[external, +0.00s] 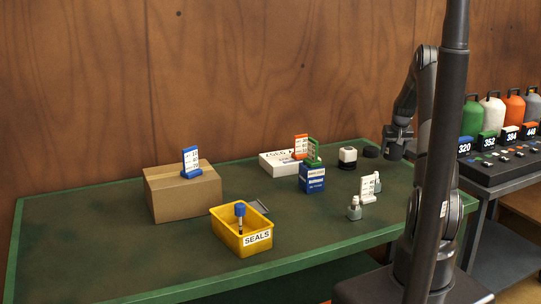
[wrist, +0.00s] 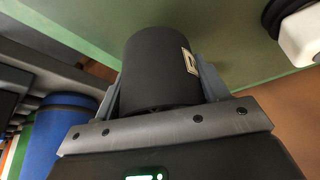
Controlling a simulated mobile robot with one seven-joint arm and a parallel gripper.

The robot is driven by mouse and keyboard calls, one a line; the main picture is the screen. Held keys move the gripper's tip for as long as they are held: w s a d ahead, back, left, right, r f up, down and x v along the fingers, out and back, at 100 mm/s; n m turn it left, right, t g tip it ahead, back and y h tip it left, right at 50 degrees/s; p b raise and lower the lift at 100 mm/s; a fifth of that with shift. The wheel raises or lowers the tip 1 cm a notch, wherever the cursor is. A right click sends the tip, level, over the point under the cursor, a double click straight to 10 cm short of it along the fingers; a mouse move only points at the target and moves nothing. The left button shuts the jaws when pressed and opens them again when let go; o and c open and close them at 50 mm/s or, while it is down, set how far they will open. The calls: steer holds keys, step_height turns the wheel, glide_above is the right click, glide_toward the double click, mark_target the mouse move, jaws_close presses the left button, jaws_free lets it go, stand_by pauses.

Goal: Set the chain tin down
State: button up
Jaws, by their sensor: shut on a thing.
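The chain tin, a dark grey cylinder (wrist: 160,70) with a small pale label on its right side, sits between the two fingers of my gripper (wrist: 162,85) in the wrist view. The fingers are shut on its sides. In the external view my gripper (external: 396,140) points down at the right end of the green workbench (external: 110,255), near its back corner. The tin shows there as a dark shape (external: 395,152) under the fingers. It appears held above the bench height, but I cannot tell the exact gap.
A black disc (external: 371,151) and a white jar with black ends (external: 347,157) stand just left of my gripper. A rack with coloured canisters (external: 493,112) is at right.

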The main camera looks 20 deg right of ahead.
mark_target(401, 158)
steer(key=shift+f, duration=1.85)
steer(key=shift+f, duration=0.15)
steer(key=o, duration=1.3)
